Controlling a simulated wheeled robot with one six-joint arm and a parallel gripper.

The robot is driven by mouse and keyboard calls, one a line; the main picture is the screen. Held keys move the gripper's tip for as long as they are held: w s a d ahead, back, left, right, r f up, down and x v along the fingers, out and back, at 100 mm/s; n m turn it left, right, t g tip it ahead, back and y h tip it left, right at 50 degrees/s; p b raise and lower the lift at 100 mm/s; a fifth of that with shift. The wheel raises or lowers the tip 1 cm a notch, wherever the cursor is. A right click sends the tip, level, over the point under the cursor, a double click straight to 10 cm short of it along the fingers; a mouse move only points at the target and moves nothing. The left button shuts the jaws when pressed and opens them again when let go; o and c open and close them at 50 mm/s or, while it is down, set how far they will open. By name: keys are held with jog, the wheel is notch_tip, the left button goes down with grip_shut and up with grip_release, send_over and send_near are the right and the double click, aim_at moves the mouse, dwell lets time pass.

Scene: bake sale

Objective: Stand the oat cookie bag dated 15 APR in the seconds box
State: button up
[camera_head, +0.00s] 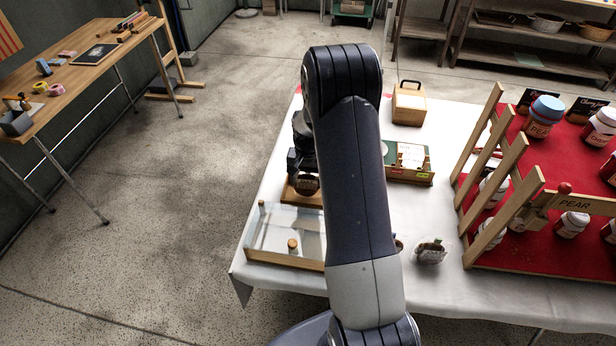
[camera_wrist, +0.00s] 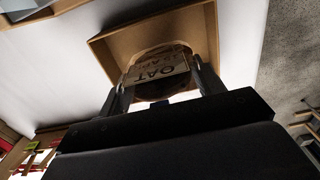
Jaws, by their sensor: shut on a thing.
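My gripper (camera_wrist: 160,82) is shut on an oat cookie bag (camera_wrist: 157,66). The label shows upside down in the wrist view and reads OAT with a date ending in APR; the day is too blurred to read. The bag is within the outline of an open brown box (camera_wrist: 207,20); whether it touches the floor cannot be told. In the head view the box (camera_head: 311,201) stands on the white table behind the glass-fronted case, with my gripper (camera_head: 303,176) above it, partly hidden by my arm. No seconds marking is legible on it.
A glass-fronted case (camera_head: 256,252) stands at the table's front left. A green-and-wood crate (camera_head: 424,177) and a wooden box with a handle (camera_head: 408,107) stand behind. A small bag (camera_head: 430,252) stands near the front edge. A red jar rack (camera_head: 510,262) fills the right.

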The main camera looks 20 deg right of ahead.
jog(key=shift+f+b, duration=0.5)
jog(key=shift+f, duration=0.15)
dwell(0.5)
jog(key=o, duration=0.8)
jog(key=shift+r, duration=0.1)
jog(key=shift+r+p, duration=3.05)
jog(key=shift+r, duration=1.95)
jog(key=shift+f, duration=0.1)
notch_tip(320, 180, down, 10)
jog(key=b, duration=0.6)
jog(key=shift+r, duration=0.2)
